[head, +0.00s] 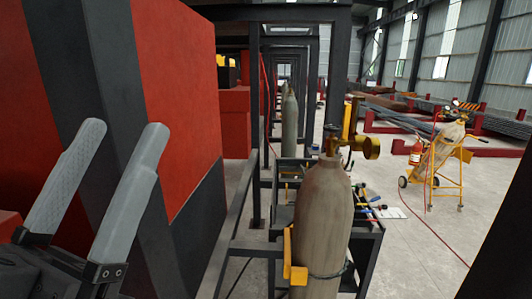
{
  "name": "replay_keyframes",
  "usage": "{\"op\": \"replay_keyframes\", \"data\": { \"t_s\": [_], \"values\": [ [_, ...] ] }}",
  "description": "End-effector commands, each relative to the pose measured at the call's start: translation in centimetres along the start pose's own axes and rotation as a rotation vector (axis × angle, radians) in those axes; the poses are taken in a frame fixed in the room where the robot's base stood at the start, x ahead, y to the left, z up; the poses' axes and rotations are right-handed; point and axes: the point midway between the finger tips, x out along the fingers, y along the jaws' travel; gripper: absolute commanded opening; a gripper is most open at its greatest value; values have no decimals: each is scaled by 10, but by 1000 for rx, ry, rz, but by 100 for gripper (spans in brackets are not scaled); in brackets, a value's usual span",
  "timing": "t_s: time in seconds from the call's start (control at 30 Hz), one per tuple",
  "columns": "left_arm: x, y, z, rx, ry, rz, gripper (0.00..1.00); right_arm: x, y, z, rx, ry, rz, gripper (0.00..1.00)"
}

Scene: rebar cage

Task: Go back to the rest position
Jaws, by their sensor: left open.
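My left gripper (130,132) is at the left of the head view, its two grey fingers pointing up and spread apart. It is open with nothing between the fingers. Behind it stands a large red and dark panelled block (176,85). My right gripper does not show in this view. No rebar cage can be made out here.
A tan gas cylinder (322,215) with a brass valve stands beside a dark metal frame and a tool cart (368,245). A yellow trolley (447,170) with a cylinder and a red extinguisher (416,153) stand at right. The concrete floor (420,240) between is mostly clear, crossed by a red hose.

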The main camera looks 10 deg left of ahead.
Motion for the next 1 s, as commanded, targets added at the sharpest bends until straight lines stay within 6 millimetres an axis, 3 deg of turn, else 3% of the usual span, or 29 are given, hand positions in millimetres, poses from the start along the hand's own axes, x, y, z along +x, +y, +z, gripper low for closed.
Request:
{"op": "replay_keyframes", "data": {
  "t_s": [0.03, 0.4, 0.5, 0.63, 1.0],
  "values": [
    [31, 0, -35, 2, 20, 2, 78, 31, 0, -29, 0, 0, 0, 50],
    [140, 2, -140, 3, 21, 4, 78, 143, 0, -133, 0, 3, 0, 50],
    [159, 2, -157, 3, 20, 4, 78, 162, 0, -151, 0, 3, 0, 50],
    [166, 2, -164, 3, 20, 5, 78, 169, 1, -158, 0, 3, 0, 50],
    [164, 2, -162, 3, 21, 5, 78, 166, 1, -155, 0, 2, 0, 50]
  ]
}}
